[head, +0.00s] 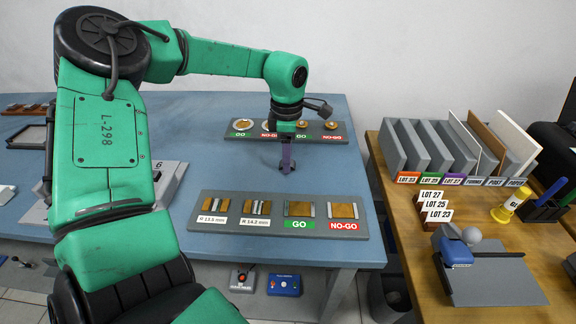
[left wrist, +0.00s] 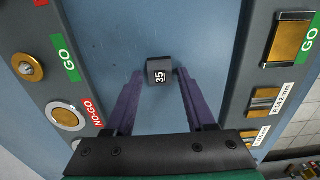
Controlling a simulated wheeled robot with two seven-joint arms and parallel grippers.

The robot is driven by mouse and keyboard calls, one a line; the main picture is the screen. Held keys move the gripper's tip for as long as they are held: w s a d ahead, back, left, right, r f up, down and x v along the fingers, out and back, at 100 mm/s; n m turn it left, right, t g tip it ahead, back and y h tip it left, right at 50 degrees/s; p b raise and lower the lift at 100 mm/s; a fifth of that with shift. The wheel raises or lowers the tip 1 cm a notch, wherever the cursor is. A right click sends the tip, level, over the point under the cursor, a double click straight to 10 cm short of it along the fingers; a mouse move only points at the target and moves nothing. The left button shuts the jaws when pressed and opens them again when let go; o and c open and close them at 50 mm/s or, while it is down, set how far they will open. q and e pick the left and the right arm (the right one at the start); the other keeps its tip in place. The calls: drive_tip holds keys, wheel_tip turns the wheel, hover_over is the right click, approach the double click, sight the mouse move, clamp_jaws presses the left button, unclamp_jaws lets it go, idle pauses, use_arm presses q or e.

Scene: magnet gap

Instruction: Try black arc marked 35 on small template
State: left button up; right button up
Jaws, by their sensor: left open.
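The black arc marked 35 (left wrist: 159,72) lies on the blue table, its white number facing up in the left wrist view. My left gripper (left wrist: 158,84) is open, with its purple fingers pointing at the table and their tips on either side of the arc. In the head view the left gripper (head: 287,168) is low over the table between two grey trays. The small template, labelled R 13.5 mm (head: 214,206), is at the left end of the front tray, beside the R 14.2 mm one (head: 257,208). My right gripper is not in view.
The front tray (head: 275,229) also holds GO and NO-GO pieces. The rear tray (head: 330,131) bears round GO and NO-GO gauges. Bare blue table lies between the trays. On the right, a wooden desk (head: 402,205) carries lot dividers, cards and a blue device.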

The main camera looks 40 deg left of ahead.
use_arm(q)
drive_tip(key=shift+r, duration=0.1)
clamp_jaws()
drive_tip(key=shift+r+p, duration=1.7)
drive_tip(key=shift+r, duration=0.9)
drive_tip(key=shift+f, duration=0.1)
